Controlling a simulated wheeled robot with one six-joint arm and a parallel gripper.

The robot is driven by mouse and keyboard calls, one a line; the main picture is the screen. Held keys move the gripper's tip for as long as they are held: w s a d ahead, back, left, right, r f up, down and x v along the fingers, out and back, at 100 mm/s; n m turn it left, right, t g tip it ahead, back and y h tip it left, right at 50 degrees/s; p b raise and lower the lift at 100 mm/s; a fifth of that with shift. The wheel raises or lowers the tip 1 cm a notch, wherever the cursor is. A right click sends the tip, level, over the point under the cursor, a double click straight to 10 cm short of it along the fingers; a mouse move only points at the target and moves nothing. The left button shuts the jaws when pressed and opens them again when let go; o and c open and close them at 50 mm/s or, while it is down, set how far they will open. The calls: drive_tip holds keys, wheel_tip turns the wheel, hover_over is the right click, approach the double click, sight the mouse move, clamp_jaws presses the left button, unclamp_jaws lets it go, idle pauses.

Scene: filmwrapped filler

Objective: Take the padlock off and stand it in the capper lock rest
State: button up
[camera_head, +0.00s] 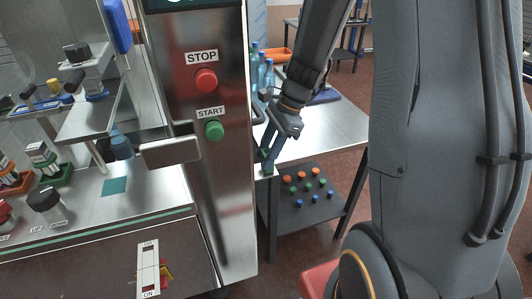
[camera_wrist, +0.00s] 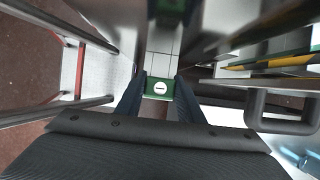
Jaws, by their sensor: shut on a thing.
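My gripper (camera_head: 267,162) has its blue fingers pointing down by the near left corner of the steel table, just right of the machine column. In the wrist view, its fingers (camera_wrist: 159,100) are shut on a small green block with a white round mark and a dark bar, which looks like the padlock (camera_wrist: 150,92). Bits of green show at the fingertips in the head view; the rest of the block is hidden there. I cannot make out the capper lock rest for certain in either view.
The steel column (camera_head: 225,170) with a red STOP button (camera_head: 206,80) and green START button (camera_head: 214,130) stands close left of my gripper. The steel table (camera_head: 335,125) holds blue bottles (camera_head: 268,75). A lower shelf (camera_head: 310,208) carries several coloured caps. A red-yellow switch (camera_head: 166,273) is at front left.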

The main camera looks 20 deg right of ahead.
drive_tip(key=shift+f, duration=0.1)
drive_tip(key=o, duration=1.2)
drive_tip(key=shift+o, duration=0.2)
